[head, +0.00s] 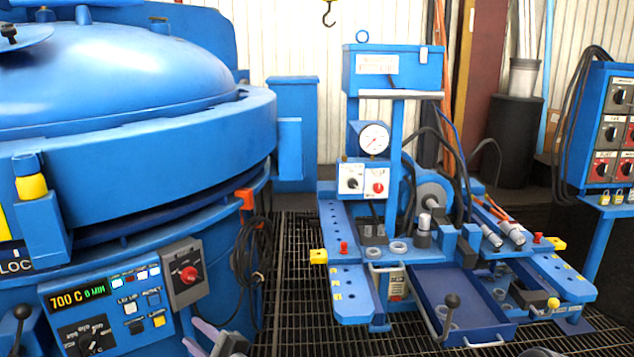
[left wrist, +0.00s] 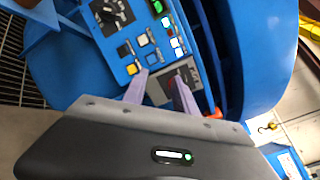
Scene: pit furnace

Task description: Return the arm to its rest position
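My left gripper (head: 195,331) shows at the bottom of the head view, in front of the blue furnace and just below the grey switch box (head: 184,275) with its red knob. Its two pale purple fingers are apart, with nothing visible between them. In the left wrist view the fingers of the left gripper (left wrist: 158,82) point towards the control panel (left wrist: 140,40). One finger covers part of the switch box (left wrist: 193,78) there; whether it touches cannot be told. My right gripper is in neither view.
The round blue furnace (head: 130,150) fills the left side. Its panel display (head: 78,297) reads 700 C. An orange-handled cable (head: 245,200) hangs beside it. A blue workstation with a gauge (head: 374,138) and tray (head: 455,300) stands right. Grating floor (head: 298,300) lies between.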

